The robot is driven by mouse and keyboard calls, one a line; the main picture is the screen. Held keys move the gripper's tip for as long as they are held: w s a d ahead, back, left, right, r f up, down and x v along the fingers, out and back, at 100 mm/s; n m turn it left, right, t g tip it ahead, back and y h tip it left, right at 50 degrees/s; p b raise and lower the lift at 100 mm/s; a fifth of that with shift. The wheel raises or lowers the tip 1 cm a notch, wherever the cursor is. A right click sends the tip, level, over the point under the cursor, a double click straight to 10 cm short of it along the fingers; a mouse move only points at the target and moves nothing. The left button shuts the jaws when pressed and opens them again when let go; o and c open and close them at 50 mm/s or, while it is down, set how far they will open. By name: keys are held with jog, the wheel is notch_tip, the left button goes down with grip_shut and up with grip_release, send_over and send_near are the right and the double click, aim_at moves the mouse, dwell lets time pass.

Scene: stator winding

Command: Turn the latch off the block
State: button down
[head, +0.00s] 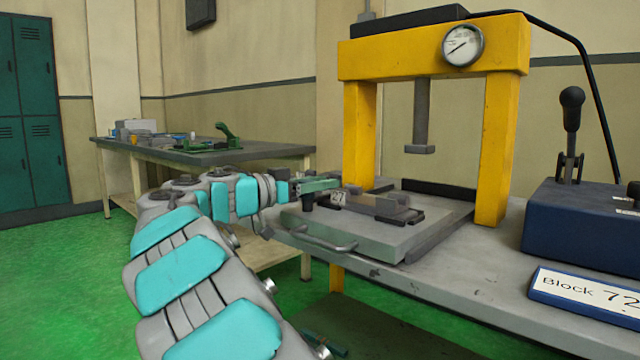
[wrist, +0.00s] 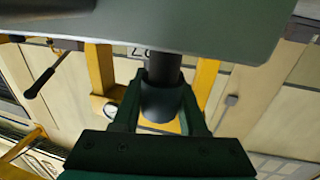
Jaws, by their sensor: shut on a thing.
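In the head view my gripper (head: 322,186) is at the near left corner of the press bed, beside a grey block (head: 375,205) with a small white number label. A dark round knob (head: 307,203) shows just under the gripper. In the wrist view my gripper (wrist: 163,98) has its two green fingers on either side of a dark upright cylinder (wrist: 162,104), seemingly the latch's knob, and is shut on it. The latch's arm cannot be made out clearly, so I cannot tell how it lies over the block.
The block lies on a grey plate (head: 400,238) with a front bar handle (head: 325,243), under a yellow press (head: 500,140) with its ram (head: 421,115) raised. A blue lever box (head: 575,225) and a "Block 72" sign (head: 585,296) stand at right. A workbench (head: 250,152) is behind.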

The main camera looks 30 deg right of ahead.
jog(key=shift+f+b, duration=0.1)
jog(key=shift+b, duration=0.25)
jog(key=shift+d+f+t+b, duration=0.15)
jog(key=shift+t+b, duration=0.15)
jog(key=shift+b, duration=0.3)
jog(key=n+t+b, duration=0.1)
jog(key=b, duration=0.1)
jog(key=shift+w+n+t+y+b, duration=0.1)
jog(key=shift+n+t+y+b, duration=0.2)
jog(key=shift+t, duration=0.1)
jog(key=shift+w+a+n+t+y+b, duration=0.15)
jog(key=shift+n+t+b, duration=0.1)
jog(key=shift+t+b, duration=0.15)
jog(key=shift+a+n+t+y+b, duration=0.15)
jog(key=shift+n+t+b, duration=0.1)
jog(key=shift+t+b, duration=0.15)
jog(key=shift+w+r+t, duration=0.15)
jog(key=shift+r+t, duration=0.15)
jog(key=shift+c, duration=2.2)
grip_release()
